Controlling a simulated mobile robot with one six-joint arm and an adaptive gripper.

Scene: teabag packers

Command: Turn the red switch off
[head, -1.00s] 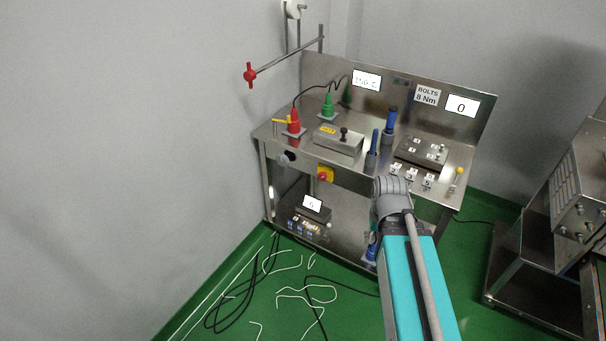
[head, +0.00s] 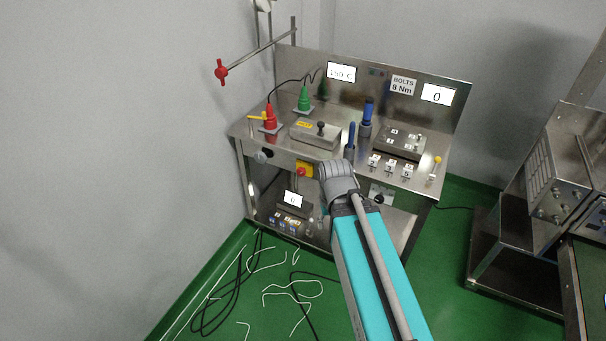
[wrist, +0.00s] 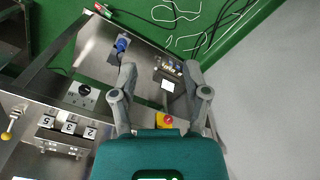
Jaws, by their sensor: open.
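The red switch (head: 301,171) is a red knob on a small yellow box at the front edge of the steel workbench (head: 283,150). In the wrist view the red switch (wrist: 168,119) is low in the middle, just above the gripper's teal body. My gripper (wrist: 160,74) is open and empty, with its two grey fingers spread. In the picture the switch lies between the finger bases, nearer the right finger. I see no contact, and the knob's turned position is too small to read.
A black knob (head: 379,198) sits on a plate below the bench top. Red (head: 269,119) and green (head: 304,99) plugs stand on the bench top. A lower shelf holds a small display (head: 293,199). Cables (head: 228,292) lie on the green floor. A grey wall (head: 110,150) is at left.

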